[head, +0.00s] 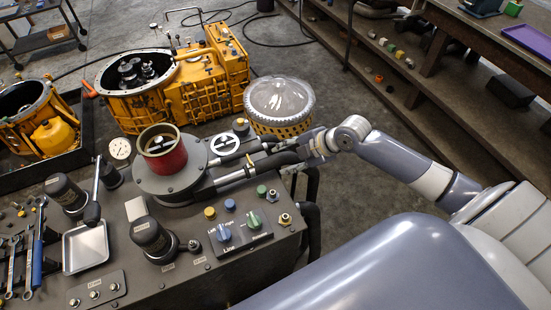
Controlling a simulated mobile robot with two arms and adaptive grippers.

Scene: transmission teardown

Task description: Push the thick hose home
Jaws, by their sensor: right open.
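A thick black hose (276,161) runs along the right side of the grey test bench, beside bright metal fittings (232,177). Its left end points at the grey round housing (184,181) that carries a red ring. I cannot tell how deep the hose sits in its fitting. My right gripper (312,145) is at the right end of the hose, its fingers open around or beside it. Its fingertips are small and partly merge with the dark hose, so contact is unclear. My left gripper is not in view.
The bench top (195,275) holds a control panel (240,231) with knobs, black cylinders, a metal tray (85,247) and wrenches (32,262). Yellow transmission housings (180,95) and a clear-topped drum (280,98) stand behind. A shelf (420,90) lines the right.

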